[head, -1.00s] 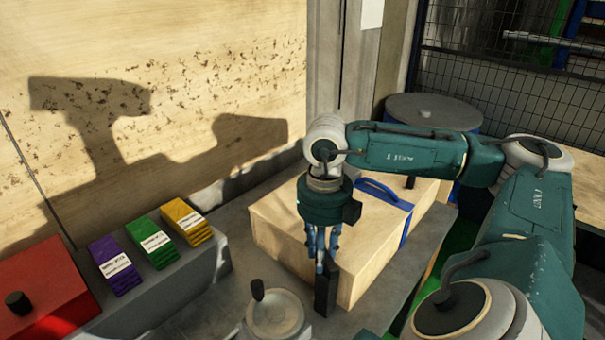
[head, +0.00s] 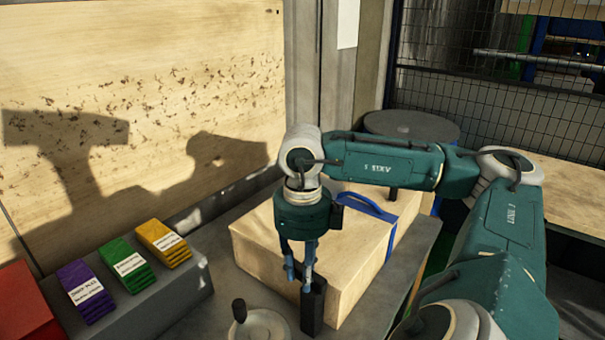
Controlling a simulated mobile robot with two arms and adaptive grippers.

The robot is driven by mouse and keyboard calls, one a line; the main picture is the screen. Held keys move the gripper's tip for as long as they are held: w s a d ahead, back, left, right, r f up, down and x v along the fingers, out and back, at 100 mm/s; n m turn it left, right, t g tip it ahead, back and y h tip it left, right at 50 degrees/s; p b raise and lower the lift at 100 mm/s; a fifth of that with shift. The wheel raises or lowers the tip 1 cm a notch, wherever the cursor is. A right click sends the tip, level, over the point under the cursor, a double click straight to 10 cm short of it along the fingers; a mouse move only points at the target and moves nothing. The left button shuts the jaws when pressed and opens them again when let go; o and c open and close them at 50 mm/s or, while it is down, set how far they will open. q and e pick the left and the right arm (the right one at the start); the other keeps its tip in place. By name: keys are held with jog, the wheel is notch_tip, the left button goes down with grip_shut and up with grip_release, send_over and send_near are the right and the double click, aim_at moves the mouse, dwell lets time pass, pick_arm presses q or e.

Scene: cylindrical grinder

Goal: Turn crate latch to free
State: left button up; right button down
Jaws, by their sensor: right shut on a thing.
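A pale wooden crate (head: 262,247) with a blue strap and blue handle (head: 368,205) sits on the grey bench. A black upright latch (head: 313,312) stands at the crate's near end. My right gripper (head: 306,284) points down and is shut on the upper part of this latch. The fingers partly cover the latch top. Another black piece (head: 392,194) shows at the crate's far end, partly behind my right arm. My left gripper is not in the head view.
A round handwheel with a knob (head: 240,309) stands close left of the latch. Purple (head: 84,291), green (head: 126,265) and yellow (head: 163,242) labelled stacks lie on a grey block at the left, beside a red box (head: 22,305). A drum (head: 411,124) stands behind the crate.

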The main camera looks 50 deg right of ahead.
jog(key=c, duration=1.4)
grip_release()
notch_tip(320, 180, up, 8)
jog(key=shift+f, duration=0.25)
jog(key=shift+s, duration=0.1)
